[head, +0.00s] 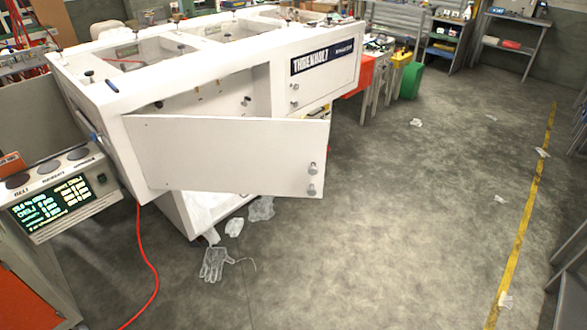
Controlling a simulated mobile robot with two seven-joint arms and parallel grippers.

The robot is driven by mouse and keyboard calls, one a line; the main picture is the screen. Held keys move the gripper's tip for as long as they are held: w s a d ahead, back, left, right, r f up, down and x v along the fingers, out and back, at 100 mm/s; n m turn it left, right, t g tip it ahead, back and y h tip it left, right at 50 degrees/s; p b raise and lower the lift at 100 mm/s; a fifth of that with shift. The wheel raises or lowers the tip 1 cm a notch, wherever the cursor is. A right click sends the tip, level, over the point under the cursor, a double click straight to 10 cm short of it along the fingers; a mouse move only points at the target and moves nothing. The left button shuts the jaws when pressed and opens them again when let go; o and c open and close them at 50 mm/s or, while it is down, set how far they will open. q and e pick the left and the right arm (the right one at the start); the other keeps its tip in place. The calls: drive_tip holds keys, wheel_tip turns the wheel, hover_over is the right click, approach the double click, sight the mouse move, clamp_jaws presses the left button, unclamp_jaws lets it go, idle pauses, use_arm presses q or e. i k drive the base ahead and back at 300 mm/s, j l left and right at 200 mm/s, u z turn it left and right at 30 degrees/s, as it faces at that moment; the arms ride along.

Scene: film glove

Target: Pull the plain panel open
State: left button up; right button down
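The plain white panel (220,155) stands swung out from the front of the white machine (95,75). Its hinge side is at the left and its free edge points right, toward the room. Two round metal knobs sit near its free edge, an upper knob (313,168) and a lower knob (311,190). Behind the panel the machine's opening shows a pale inside wall with small fittings. A second panel, lettered and with a dark label (322,57), is flush with the front at the right. Neither of my grippers is in view.
A control box with a lit display (62,203) stands at the left. A red hose (146,262) runs down to the floor. A clear glove (215,264) and plastic scraps lie below the panel. The grey floor (400,220) at the right is mostly free, with a yellow line (524,220).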

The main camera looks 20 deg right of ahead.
sight(262, 157)
drive_tip(key=i+l+u, duration=0.1)
drive_tip(key=u, duration=0.3)
drive_tip(key=l+u, duration=0.25)
drive_tip(key=u, duration=0.15)
drive_tip(key=l+u, duration=0.2)
drive_tip(key=u, duration=0.25)
drive_tip(key=l+u, duration=0.3)
drive_tip(key=l, duration=0.2)
drive_tip(key=l+u, duration=0.25)
drive_tip(key=l, duration=0.3)
drive_tip(key=l+u, duration=0.1)
drive_tip(key=l, duration=0.25)
drive_tip(key=k+l+u, duration=0.1)
drive_tip(key=l, duration=0.2)
drive_tip(key=k+l+u, duration=0.1)
drive_tip(key=l, duration=0.25)
drive_tip(key=k+l, duration=0.1)
drive_tip(key=l, duration=0.25)
drive_tip(key=k+l, duration=0.1)
drive_tip(key=l, duration=0.25)
drive_tip(key=k+l, duration=0.1)
drive_tip(key=l, duration=0.3)
drive_tip(key=k+l, duration=0.1)
drive_tip(key=l, duration=0.25)
drive_tip(key=k+l+u, duration=0.1)
drive_tip(key=l, duration=0.25)
drive_tip(key=k+l, duration=0.15)
drive_tip(key=l, duration=0.2)
